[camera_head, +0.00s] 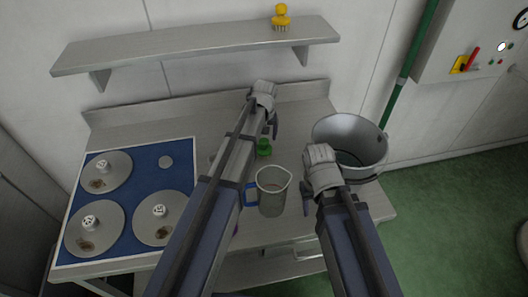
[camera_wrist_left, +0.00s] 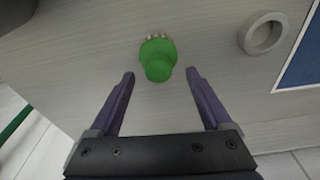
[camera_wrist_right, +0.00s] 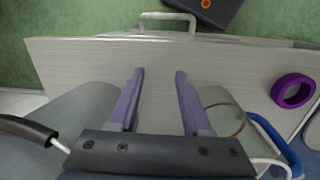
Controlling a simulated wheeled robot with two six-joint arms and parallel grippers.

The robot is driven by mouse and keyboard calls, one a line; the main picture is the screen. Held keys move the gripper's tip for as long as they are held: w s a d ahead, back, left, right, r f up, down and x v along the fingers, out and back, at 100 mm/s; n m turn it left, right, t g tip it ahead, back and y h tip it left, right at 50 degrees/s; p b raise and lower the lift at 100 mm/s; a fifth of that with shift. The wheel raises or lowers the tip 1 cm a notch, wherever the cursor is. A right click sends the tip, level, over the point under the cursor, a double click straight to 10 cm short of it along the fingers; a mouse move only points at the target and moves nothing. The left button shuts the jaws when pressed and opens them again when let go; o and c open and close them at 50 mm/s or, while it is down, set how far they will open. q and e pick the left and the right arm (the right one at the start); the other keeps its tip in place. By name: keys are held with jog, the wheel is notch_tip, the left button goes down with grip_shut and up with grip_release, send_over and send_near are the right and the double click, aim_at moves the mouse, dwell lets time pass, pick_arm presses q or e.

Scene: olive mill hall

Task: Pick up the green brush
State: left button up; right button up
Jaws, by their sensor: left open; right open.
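The green brush (camera_head: 264,147) stands on the metal worktop behind the glass jug, partly beside my left arm. In the left wrist view the green brush (camera_wrist_left: 158,60) shows its round knob and pale bristles at the far edge. My left gripper (camera_wrist_left: 160,80) is open, its two purple fingers on either side of and just short of the brush, not touching it. In the head view my left gripper (camera_head: 272,125) is near the back of the worktop. My right gripper (camera_wrist_right: 160,75) is open and empty above the worktop, between the jug and the bucket.
A glass jug with a blue handle (camera_head: 272,192) stands between my arms. A metal bucket (camera_head: 350,142) is at the right. A blue mat with metal discs (camera_head: 125,215) lies left. A yellow brush (camera_head: 281,15) sits on the shelf (camera_head: 190,45). A purple ring (camera_wrist_right: 293,90) lies on the worktop.

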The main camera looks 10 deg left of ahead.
aim_at(264, 140)
pick_arm(q)
jog(key=f+b, duration=0.1)
jog(key=f, duration=0.1)
jog(key=w+f+b, duration=0.1)
jog(key=f+b, duration=0.1)
pick_arm(e)
notch_tip(264, 140, down, 4)
pick_arm(q)
jog(key=shift+r, duration=0.1)
pick_arm(e)
jog(key=shift+r, duration=0.1)
pick_arm(q)
grip_shut()
dwell(0.5)
